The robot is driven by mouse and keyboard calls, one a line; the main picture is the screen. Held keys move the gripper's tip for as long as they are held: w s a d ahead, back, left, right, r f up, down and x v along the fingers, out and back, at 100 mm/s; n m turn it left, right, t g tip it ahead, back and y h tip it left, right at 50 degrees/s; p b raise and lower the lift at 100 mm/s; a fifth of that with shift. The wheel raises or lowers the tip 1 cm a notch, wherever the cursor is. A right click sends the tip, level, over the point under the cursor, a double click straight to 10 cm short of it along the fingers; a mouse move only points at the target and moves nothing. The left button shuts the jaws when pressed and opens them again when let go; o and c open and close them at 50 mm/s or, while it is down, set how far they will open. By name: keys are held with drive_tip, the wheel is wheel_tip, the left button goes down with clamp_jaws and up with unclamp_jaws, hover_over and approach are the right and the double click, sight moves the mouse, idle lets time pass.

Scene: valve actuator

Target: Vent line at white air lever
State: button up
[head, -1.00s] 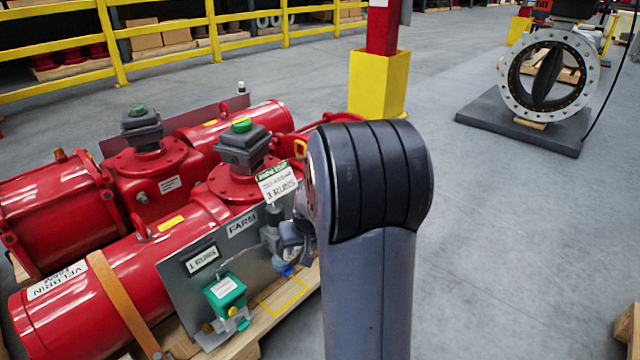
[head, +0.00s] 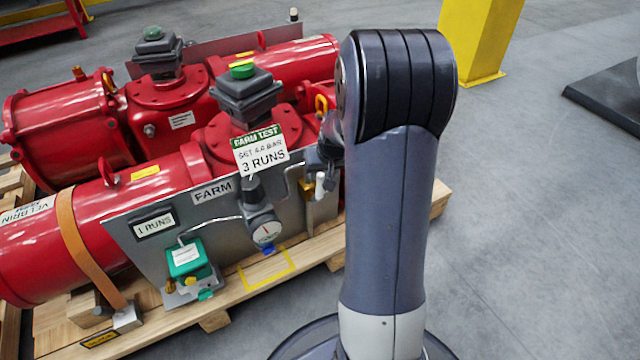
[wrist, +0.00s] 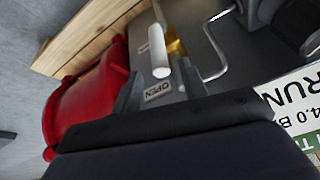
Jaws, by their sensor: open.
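The white air lever (wrist: 157,45) stands out from the grey panel in the wrist view, beside a brass fitting (wrist: 176,46). An "OPEN" label (wrist: 158,91) is on the panel next to it. My gripper (wrist: 158,84) is open, its two dark fingers on either side of the lever's near end in this view. I cannot tell whether either finger touches it. In the head view the white lever (head: 320,185) shows small, just left of my arm, which hides part of the panel's right end. The pressure gauge (head: 265,233) sits left of it.
Red actuators (head: 165,190) lie on a wooden pallet (head: 215,318). A "3 RUNS" sign (head: 260,150), a "1 RUNS" counter (head: 154,224) and a green-topped box (head: 187,256) are on the panel side. A yellow post (head: 480,45) stands behind.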

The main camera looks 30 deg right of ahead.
sight(320, 181)
drive_tip(key=b+x, duration=0.2)
drive_tip(key=x, duration=0.4)
drive_tip(key=shift+f, duration=0.1)
clamp_jaws()
idle(0.3)
